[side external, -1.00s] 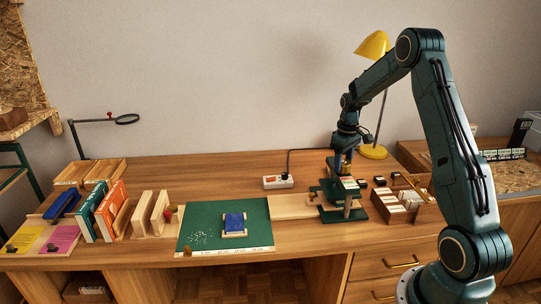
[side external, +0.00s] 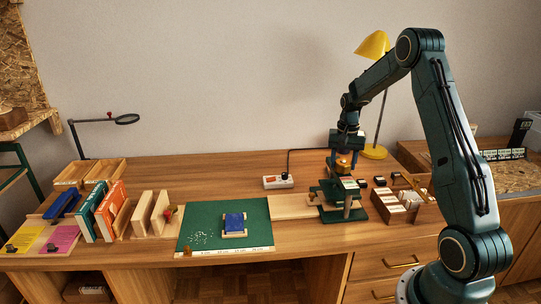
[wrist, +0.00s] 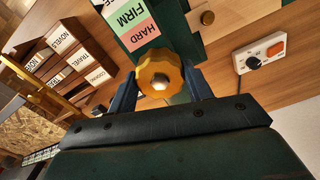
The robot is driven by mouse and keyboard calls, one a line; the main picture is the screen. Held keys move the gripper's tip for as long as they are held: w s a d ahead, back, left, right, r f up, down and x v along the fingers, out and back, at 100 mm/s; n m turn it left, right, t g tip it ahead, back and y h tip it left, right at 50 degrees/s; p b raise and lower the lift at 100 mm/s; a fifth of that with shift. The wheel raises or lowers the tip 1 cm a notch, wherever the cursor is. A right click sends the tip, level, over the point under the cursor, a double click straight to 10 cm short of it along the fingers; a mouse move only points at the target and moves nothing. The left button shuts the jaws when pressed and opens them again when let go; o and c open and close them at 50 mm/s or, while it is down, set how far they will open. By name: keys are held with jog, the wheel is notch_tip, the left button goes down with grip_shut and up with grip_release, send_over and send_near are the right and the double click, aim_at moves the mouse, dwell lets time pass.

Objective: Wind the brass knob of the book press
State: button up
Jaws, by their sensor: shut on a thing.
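The brass knob (wrist: 158,74) sits between the two blue fingers of my gripper (wrist: 161,84) in the wrist view. My gripper is shut on it, one finger on each side. In the side view the knob (side external: 343,163) shows at the fingertips, partly covered by my gripper (side external: 343,160). The dark green book press (side external: 338,198) stands below, on the bench. A label strip (wrist: 140,25) with "FIRM" and "HARD" in colour bands lies beside the knob in the wrist view. The knob has no pointer that I can make out.
A yellow lamp (side external: 374,152) is behind. A green cutting mat (side external: 190,225) with a blue book (side external: 234,222) lies to the left.

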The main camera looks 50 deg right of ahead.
aim_at(343, 162)
jog(key=m, duration=0.7)
jog(key=shift+r, duration=0.1)
jog(key=m, duration=0.6)
jog(key=shift+m, duration=0.3)
jog(key=o, duration=1)
notch_tip(343, 162, up, 14)
jog(key=shift+f, duration=0.1)
dwell(0.3)
